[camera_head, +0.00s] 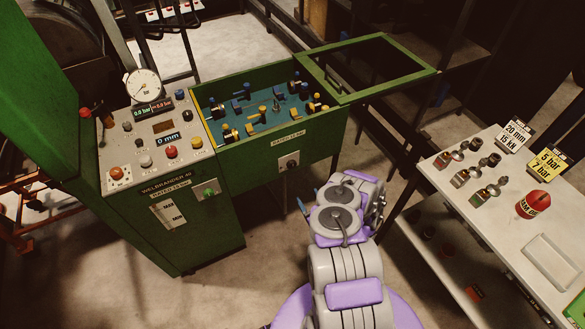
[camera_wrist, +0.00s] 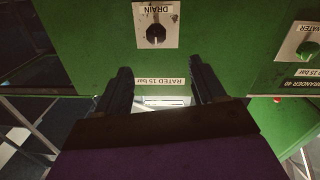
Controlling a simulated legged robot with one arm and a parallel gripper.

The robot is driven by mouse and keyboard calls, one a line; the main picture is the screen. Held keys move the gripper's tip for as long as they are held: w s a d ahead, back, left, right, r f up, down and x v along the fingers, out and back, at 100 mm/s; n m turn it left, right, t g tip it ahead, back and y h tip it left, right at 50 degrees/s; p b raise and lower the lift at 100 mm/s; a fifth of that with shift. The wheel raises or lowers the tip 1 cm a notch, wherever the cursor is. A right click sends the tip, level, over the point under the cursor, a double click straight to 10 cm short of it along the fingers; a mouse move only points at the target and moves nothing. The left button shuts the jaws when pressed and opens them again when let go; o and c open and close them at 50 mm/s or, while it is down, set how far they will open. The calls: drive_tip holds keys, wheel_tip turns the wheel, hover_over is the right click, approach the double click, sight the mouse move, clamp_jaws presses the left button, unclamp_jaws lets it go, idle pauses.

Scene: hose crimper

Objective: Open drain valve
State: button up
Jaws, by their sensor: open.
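The drain valve is a black round knob (camera_wrist: 155,35) on a pale plate marked DRAIN, upside down in the wrist view. In the head view the drain knob (camera_head: 289,161) sits on the front of the green tank box (camera_head: 262,158). My gripper (camera_wrist: 160,76) is open and empty, its two dark fingers apart and pointing at the green panel. The knob lies beyond the fingertips, between their lines, and no finger appears to touch it. In the head view my arm stands in front of the box and the gripper's fingers cannot be made out.
A green WATER knob (camera_head: 209,192) sits left of the drain knob, below the sloped control panel (camera_head: 150,135) with buttons and gauge. The open lid frame (camera_head: 420,73) juts right from the box. A white table (camera_head: 490,215) with fittings stands at the right.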

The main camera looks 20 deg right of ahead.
sight(293, 167)
drive_tip(key=w+b, duration=0.2)
drive_tip(key=w, duration=0.3)
drive_tip(key=w+b, duration=0.2)
drive_tip(key=w, duration=0.3)
drive_tip(key=w+d+b, duration=0.1)
drive_tip(key=w+b, duration=0.2)
drive_tip(key=w, duration=0.2)
drive_tip(key=shift+w+f, duration=0.1)
drive_tip(key=shift+f, duration=0.1)
drive_tip(key=shift+w+d+r, duration=0.1)
drive_tip(key=shift+w, duration=0.65)
drive_tip(key=c, duration=1)
